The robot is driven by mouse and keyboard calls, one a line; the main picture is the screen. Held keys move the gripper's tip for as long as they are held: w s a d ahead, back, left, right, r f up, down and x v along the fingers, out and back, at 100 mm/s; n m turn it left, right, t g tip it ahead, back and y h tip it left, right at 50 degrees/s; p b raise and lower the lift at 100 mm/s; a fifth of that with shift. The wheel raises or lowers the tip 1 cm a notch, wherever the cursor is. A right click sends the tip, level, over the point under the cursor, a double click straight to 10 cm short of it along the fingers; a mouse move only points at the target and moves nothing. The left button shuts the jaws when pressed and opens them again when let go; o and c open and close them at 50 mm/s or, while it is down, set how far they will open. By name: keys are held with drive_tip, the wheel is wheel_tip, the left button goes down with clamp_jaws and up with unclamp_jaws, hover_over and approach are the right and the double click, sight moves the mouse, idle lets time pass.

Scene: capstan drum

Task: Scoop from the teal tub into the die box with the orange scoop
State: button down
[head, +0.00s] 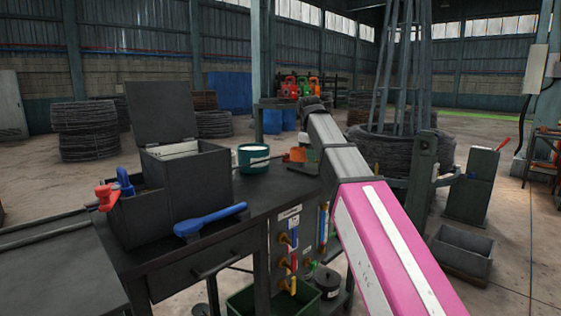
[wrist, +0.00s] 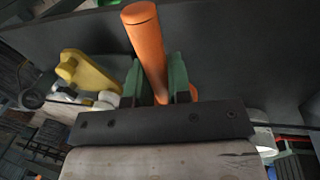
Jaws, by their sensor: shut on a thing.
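The teal tub (head: 253,160) stands on the dark bench and shows a pale fill at its top. To its left is a dark box (head: 187,188) with its lid raised and pale pieces inside; it looks like the die box. My gripper (wrist: 156,82) is shut on the orange scoop (wrist: 146,42), with its green fingers on either side of the round orange handle. In the head view a bit of orange (head: 297,155) shows right of the tub, beside my arm. My arm hides most of the gripper there, and the scoop's bowl is not clearly seen.
A blue scoop (head: 211,219) lies at the bench's front edge. Red and blue clamp-like tools (head: 114,188) sit at the left. A yellow tool (wrist: 88,72) shows in the wrist view. The bench (head: 262,208) is clear between blue scoop and tub.

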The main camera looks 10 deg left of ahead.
drive_tip(key=shift+r, duration=3.5)
